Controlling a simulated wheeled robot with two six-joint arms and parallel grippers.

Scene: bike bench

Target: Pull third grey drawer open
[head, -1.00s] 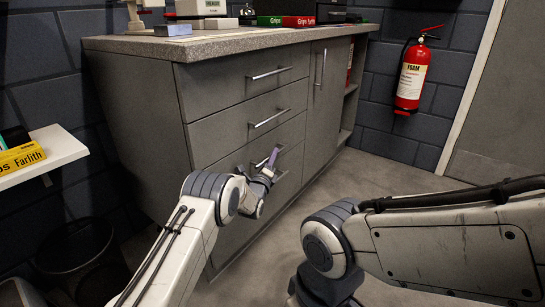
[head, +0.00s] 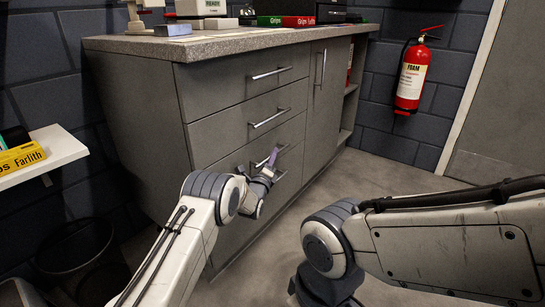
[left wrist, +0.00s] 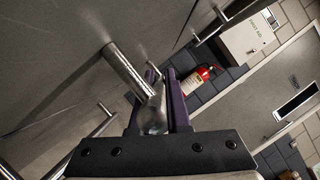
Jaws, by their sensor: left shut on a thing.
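The grey cabinet has a column of drawers with bar handles. The third grey drawer (head: 228,166) is third from the top, and its front looks flush with the others. My left gripper (head: 272,158) is at this drawer's handle, with purple fingers. In the left wrist view the metal bar handle (left wrist: 126,70) runs down between the fingers, and my left gripper (left wrist: 158,105) is shut on it. In the head view the gripper hides part of the handle. My right arm shows at the right of the head view, but its gripper is out of frame.
The upper drawers' handles (head: 270,73) are above my left gripper. The worktop (head: 215,45) carries boxes. A fire extinguisher (head: 412,72) hangs on the wall at the right. A dark bin (head: 75,245) stands at the left. The floor before the cabinet has free room.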

